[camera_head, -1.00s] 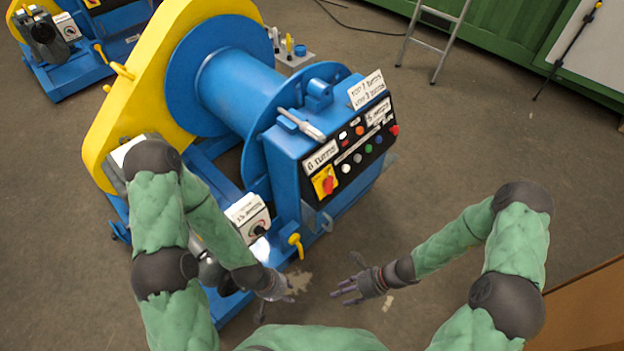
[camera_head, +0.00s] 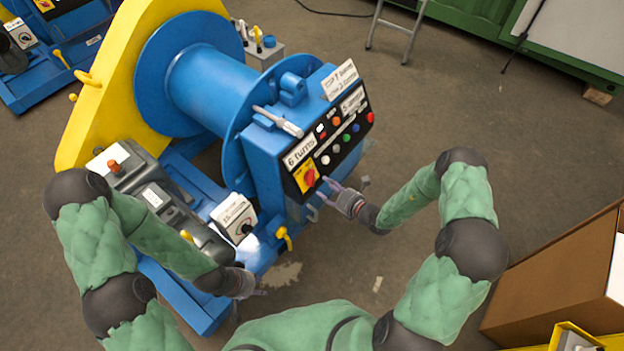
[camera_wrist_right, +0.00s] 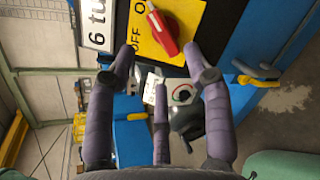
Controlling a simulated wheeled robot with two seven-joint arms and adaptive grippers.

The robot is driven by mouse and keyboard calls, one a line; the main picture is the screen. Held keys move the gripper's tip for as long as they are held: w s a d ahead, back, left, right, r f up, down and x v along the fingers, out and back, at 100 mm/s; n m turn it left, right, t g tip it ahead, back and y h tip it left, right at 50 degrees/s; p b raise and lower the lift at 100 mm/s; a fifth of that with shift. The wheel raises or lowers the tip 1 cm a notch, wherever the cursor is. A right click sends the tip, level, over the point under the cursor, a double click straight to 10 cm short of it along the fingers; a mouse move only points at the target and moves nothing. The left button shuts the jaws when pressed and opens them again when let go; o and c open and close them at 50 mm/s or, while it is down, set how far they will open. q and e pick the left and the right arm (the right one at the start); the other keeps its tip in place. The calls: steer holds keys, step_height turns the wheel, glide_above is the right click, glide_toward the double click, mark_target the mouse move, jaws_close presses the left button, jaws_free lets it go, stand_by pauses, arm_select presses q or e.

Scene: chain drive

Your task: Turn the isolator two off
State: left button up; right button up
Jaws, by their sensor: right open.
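The red rotary isolator knob (camera_head: 309,177) sits on a yellow plate at the lower left of the black control panel (camera_head: 335,135). In the right wrist view, the red knob (camera_wrist_right: 164,30) is close, with OFF and ON lettering on the yellow plate (camera_wrist_right: 140,40). Which isolator number it bears cannot be read. My right gripper (camera_head: 328,187) is open just in front of the knob; in the wrist view its fingers (camera_wrist_right: 160,55) are spread below the knob, with no clear contact. My left gripper (camera_head: 257,292) hangs low by the blue base; its opening is too small to judge.
Coloured buttons (camera_head: 345,139) line the panel beside the knob. A white box with a black dial (camera_head: 234,217) and a yellow lever (camera_head: 284,238) stand lower left. The blue drum (camera_head: 205,85) and yellow guard (camera_head: 90,110) fill the left. Open floor (camera_head: 430,110) lies right of the machine.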

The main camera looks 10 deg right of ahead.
mark_target(313, 179)
steer(key=b+x, duration=0.1)
steer(key=x, duration=0.7)
steer(key=shift+b, duration=0.4)
steer(key=shift+s, duration=0.1)
jaws_close()
